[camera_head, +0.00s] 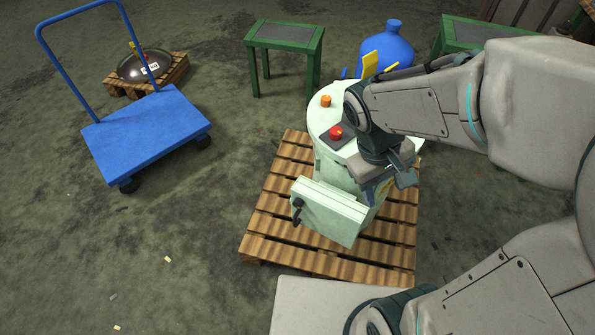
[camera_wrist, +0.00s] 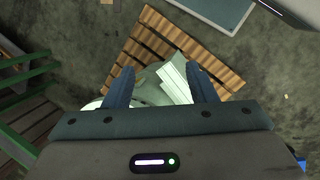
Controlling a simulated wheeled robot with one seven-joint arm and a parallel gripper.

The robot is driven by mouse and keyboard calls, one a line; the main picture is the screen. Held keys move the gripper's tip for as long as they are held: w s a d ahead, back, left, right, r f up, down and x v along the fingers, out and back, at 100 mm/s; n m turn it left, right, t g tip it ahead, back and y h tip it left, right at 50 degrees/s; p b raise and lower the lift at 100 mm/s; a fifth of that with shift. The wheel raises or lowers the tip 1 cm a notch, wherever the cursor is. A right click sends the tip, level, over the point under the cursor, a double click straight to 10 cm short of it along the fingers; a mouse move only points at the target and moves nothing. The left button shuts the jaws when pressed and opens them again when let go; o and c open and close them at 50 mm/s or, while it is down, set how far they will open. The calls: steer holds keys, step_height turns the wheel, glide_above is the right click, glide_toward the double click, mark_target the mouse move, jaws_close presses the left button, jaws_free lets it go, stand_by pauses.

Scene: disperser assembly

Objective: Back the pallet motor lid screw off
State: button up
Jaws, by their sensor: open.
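The pale green motor (camera_head: 340,205) stands on a wooden pallet (camera_head: 262,225). Its round lid (camera_head: 318,120) carries an orange knob-like piece (camera_head: 326,101) and a red one (camera_head: 336,132) on a dark plate. I cannot tell which of these, if either, is the lid screw. My gripper (camera_head: 395,183) is over the right side of the motor and hides part of the lid. In the wrist view my gripper (camera_wrist: 162,88) is open, with the pale motor (camera_wrist: 155,88) showing between and beyond its fingers. Nothing shows held in it.
A blue cart (camera_head: 145,130) stands at left. Behind it a dark domed part (camera_head: 140,68) lies on a small pallet (camera_head: 172,75). A green table (camera_head: 285,40) and a blue rounded vessel (camera_head: 388,50) stand behind the motor. The floor between cart and pallet is mostly clear.

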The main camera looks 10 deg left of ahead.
steer(key=w+a+f+n+h+b, duration=0.1)
steer(key=a+f+n+h+b, duration=0.15)
steer(key=f, duration=0.35)
steer(key=w+a+f+n+h+b, duration=0.1)
steer(key=a+f+n+h+b, duration=0.15)
steer(key=f+n, duration=0.2)
steer(key=n+t+y+b, duration=0.1)
steer(key=n+t+b, duration=1.4)
steer(key=n+t, duration=0.3)
glide_toward(296, 205)
steer(key=shift+n+g, duration=0.4)
steer(key=shift+n, duration=0.1)
steer(key=b+x, duration=0.1)
steer(key=x, duration=0.4)
steer(key=b+x, duration=0.1)
steer(key=x, duration=0.2)
steer(key=shift+w+r+b, duration=0.3)
steer(key=shift+b, duration=0.05)
steer(key=c, duration=1)
